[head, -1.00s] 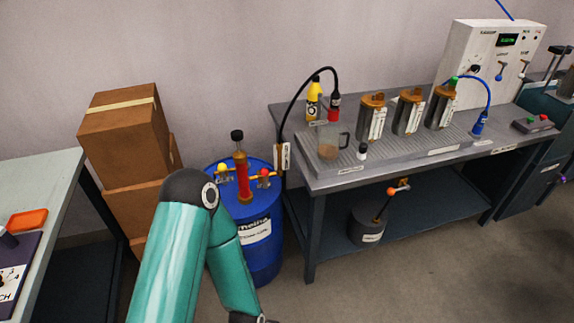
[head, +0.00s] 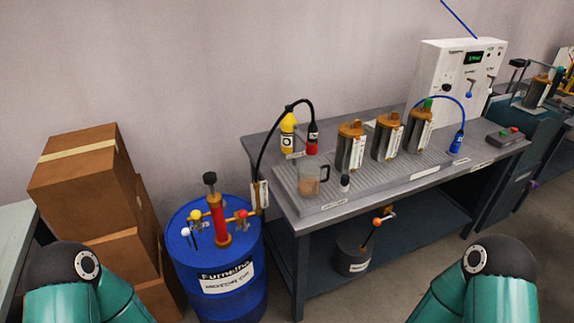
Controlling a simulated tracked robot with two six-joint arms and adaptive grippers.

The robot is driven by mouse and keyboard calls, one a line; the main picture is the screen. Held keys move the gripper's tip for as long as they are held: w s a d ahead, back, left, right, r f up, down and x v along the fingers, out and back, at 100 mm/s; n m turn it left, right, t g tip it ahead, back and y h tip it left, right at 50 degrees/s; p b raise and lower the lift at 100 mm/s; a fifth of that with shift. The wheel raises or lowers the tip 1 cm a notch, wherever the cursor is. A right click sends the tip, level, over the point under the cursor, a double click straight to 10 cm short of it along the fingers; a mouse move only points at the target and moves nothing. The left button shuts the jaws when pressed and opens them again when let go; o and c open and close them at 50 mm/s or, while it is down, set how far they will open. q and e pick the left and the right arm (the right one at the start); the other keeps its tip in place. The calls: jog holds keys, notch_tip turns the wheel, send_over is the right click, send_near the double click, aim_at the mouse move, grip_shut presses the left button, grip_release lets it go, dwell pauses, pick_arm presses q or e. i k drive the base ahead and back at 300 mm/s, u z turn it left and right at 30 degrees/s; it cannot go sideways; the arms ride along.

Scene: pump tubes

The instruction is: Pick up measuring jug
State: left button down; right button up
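The measuring jug (head: 311,181) is a clear, brownish-tinted cup with a dark handle on its right side. It stands upright near the left end of the grey ribbed tray on the workbench. My two teal arms show at the bottom left and bottom right of the head view, but only their upper links are in the picture. Neither gripper is in view, and neither arm reaches the jug.
A blue drum (head: 215,265) with a red hand pump (head: 217,218) stands left of the workbench (head: 285,215). A yellow bottle (head: 287,135), a red-ended hose and several metal canisters surround the jug. Cardboard boxes (head: 85,180) are stacked at left. Floor shows before the bench.

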aim_at(310, 172)
jog(key=u, duration=0.15)
jog(key=i, duration=0.85)
